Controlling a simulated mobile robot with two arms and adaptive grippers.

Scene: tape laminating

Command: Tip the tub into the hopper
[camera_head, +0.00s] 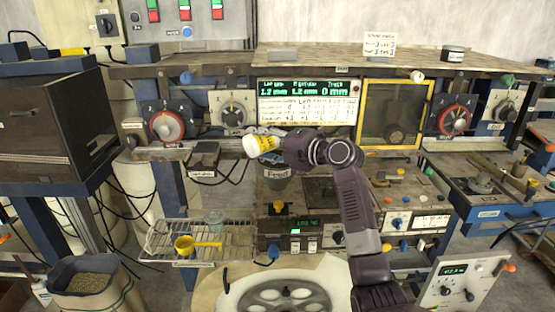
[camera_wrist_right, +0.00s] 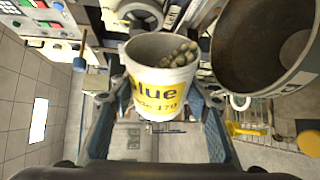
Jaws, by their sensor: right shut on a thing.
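The tub (camera_head: 257,145) is white with a yellow label. The grey hopper (camera_head: 275,182) sits just below the tub in the head view. In the wrist view the hopper (camera_wrist_right: 262,50) opens at the upper right, apart from the tub. My left gripper is out of view.
A sack of pellets (camera_head: 88,283) stands at the bottom left. A panel with dials and a green display (camera_head: 308,88) stands behind the tub.

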